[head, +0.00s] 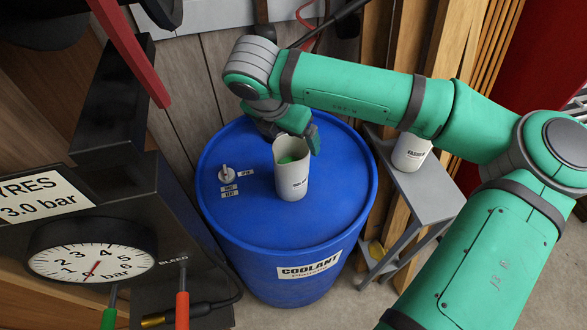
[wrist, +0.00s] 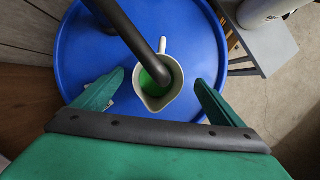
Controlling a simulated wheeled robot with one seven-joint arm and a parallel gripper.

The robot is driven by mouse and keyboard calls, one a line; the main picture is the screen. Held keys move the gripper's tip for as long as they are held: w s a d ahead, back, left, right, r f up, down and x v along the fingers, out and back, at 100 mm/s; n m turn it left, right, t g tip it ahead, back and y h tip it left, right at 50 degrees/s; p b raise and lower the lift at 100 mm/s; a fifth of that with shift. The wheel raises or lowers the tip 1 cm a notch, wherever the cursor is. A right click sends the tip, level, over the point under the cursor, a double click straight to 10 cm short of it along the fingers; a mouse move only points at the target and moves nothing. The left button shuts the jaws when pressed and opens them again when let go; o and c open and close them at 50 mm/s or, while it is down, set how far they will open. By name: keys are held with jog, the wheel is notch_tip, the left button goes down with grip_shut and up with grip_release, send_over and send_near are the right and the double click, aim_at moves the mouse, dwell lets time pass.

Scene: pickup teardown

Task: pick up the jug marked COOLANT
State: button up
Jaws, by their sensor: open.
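A pale jug (head: 291,178) with green liquid inside stands upright on top of a blue drum (head: 338,215). Dark lettering on the jug's side is too small to read surely. In the wrist view the jug (wrist: 151,101) shows from above, with its handle at the top and spout at the bottom. My gripper (head: 290,132) is open at the jug's rim in the head view. In the wrist view my gripper (wrist: 160,78) has one finger to each side of the jug, with gaps showing on both sides. The drum's own label reads COOLANT.
A dark pipe (wrist: 128,27) with a bent end passes over the jug's mouth. A second white container (head: 411,153) stands on a grey stand (head: 428,190) at right. A small valve (head: 227,174) sits on the drum lid. A gauge box (head: 120,200) is at left.

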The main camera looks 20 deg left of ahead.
aim_at(292, 143)
jog(key=shift+x, duration=1.95)
jog(key=shift+a, duration=0.2)
jog(key=shift+c, duration=0.9)
jog(key=shift+d+r, duration=0.1)
jog(key=c, duration=2)
